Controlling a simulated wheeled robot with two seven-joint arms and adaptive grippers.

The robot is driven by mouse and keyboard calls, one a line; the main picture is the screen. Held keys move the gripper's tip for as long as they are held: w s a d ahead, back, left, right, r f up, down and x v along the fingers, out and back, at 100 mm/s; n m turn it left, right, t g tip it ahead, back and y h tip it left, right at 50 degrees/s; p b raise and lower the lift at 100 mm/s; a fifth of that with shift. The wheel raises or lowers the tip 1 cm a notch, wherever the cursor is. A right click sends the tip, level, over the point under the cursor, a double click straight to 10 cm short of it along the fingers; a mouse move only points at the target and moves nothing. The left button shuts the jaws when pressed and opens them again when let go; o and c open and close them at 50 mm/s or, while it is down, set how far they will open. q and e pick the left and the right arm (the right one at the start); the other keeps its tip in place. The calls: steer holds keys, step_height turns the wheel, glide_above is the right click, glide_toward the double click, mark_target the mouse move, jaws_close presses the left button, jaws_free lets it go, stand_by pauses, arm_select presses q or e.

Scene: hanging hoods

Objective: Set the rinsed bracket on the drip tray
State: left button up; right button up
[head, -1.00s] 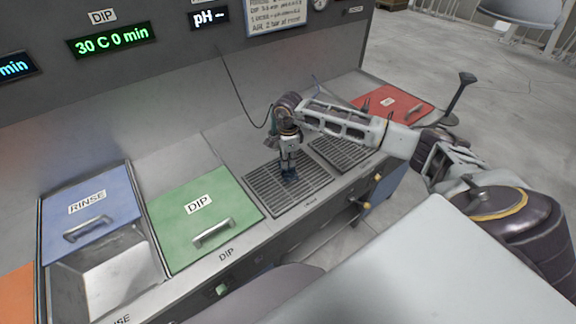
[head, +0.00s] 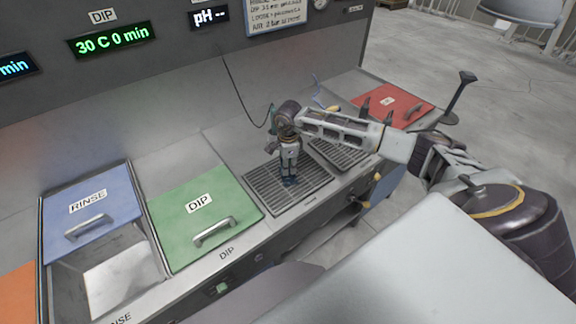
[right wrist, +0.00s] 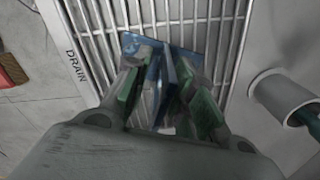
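The blue bracket (right wrist: 152,48) is between the fingers of my right gripper (right wrist: 168,85), its upright plate between the green finger pads. In the head view the right gripper (head: 289,172) points straight down over the drip tray (head: 262,187), a dark slotted grate. The bracket's blue foot (head: 291,182) shows just below the fingertips, at or very near the bars; whether it touches them I cannot tell. The wrist view shows the tray's bars (right wrist: 97,38) close behind the bracket, beside the word DRAIN. My left gripper is not in view.
A second grate (head: 338,155) lies right of the tray. The green DIP lid (head: 175,228) and blue RINSE lid (head: 75,225) are to the left, with an open basin (head: 120,285) below RINSE. A red lid (head: 392,103) is at the far right. A cable hangs behind the gripper.

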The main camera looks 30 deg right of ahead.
steer(key=shift+r, duration=0.2)
stand_by(0.3)
steer(key=shift+r, duration=0.35)
step_height(320, 180, up, 11)
steer(key=shift+r+b, duration=0.1)
steer(key=shift+b, duration=1.1)
stand_by(0.7)
